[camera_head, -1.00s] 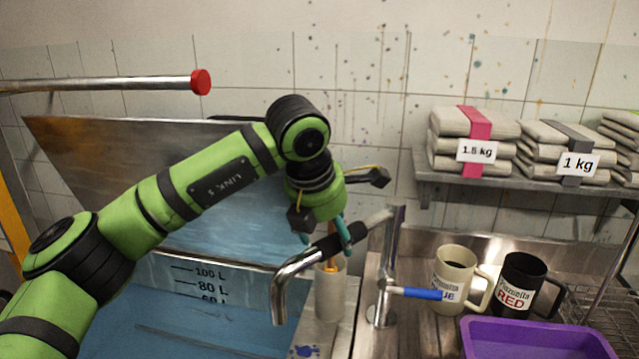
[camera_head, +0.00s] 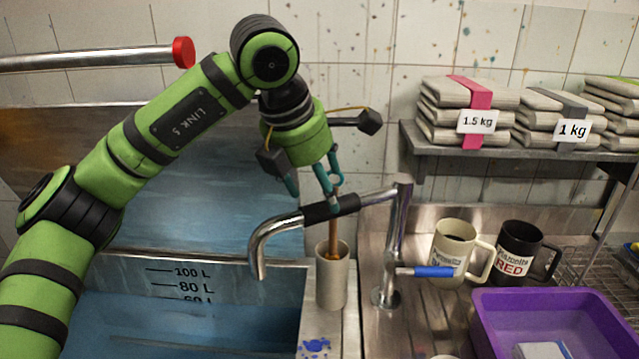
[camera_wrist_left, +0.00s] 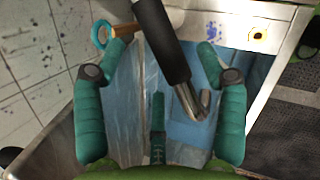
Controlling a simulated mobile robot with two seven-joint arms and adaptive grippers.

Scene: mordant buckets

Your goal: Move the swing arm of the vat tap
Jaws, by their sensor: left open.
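The vat tap (camera_head: 393,245) stands on the steel counter at the vat's right edge. Its swing arm (camera_head: 270,233) reaches left from the post, with a black sleeve (camera_head: 330,208) around it and its bent spout end over the vat side. My left gripper (camera_head: 312,200) is open at the sleeve, its fingers pointing down. In the left wrist view the sleeve (camera_wrist_left: 165,45) runs between the spread fingertips (camera_wrist_left: 163,52), apart from both. A blue-handled lever (camera_head: 428,272) sticks out from the post. My right gripper is not in view.
The blue vat (camera_head: 200,310) with litre marks lies below left. A beige cup (camera_head: 332,285) holding a wooden-handled tool stands just below the sleeve. Right of the tap are a cream mug (camera_head: 450,250), a black mug (camera_head: 517,245) and a purple tub (camera_head: 490,320). A shelf (camera_head: 420,150) holds packs.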

